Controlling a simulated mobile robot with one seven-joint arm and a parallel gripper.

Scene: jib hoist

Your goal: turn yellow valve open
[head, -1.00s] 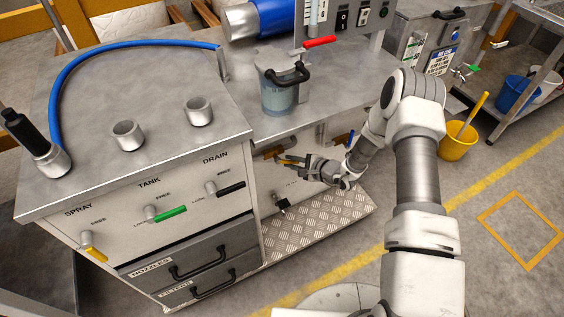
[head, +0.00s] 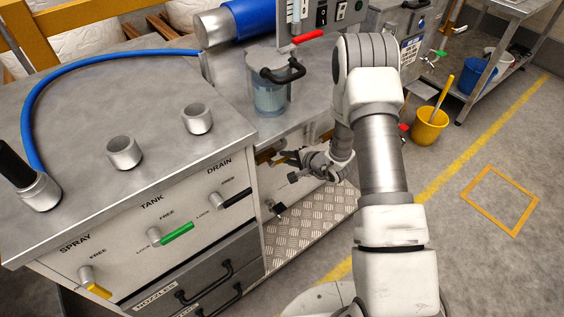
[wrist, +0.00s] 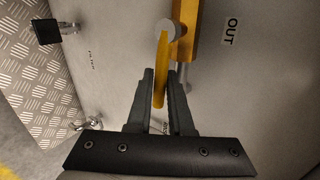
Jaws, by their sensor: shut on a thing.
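The yellow valve lever (wrist: 160,80) hangs from a round grey pivot on the pale panel, in the wrist view. Beside the pivot is a fixed yellow-orange bar (wrist: 187,35), near an "OUT" label. My gripper (wrist: 160,76) has one dark finger on each side of the lever and is shut on it. The lever's lower end lies between the fingers. In the head view my gripper (head: 282,158) is at the low front panel, below the clear-sided jar; the lever there is small and partly hidden by the fingers.
Another yellow lever (head: 98,290) marked SPRAY, a green TANK lever (head: 177,233) and a black DRAIN lever (head: 236,198) are on the left cabinet. A black-handled fitting (head: 277,210) sits below my gripper, above the checkered step (head: 315,225). A yellow bucket (head: 430,126) stands right.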

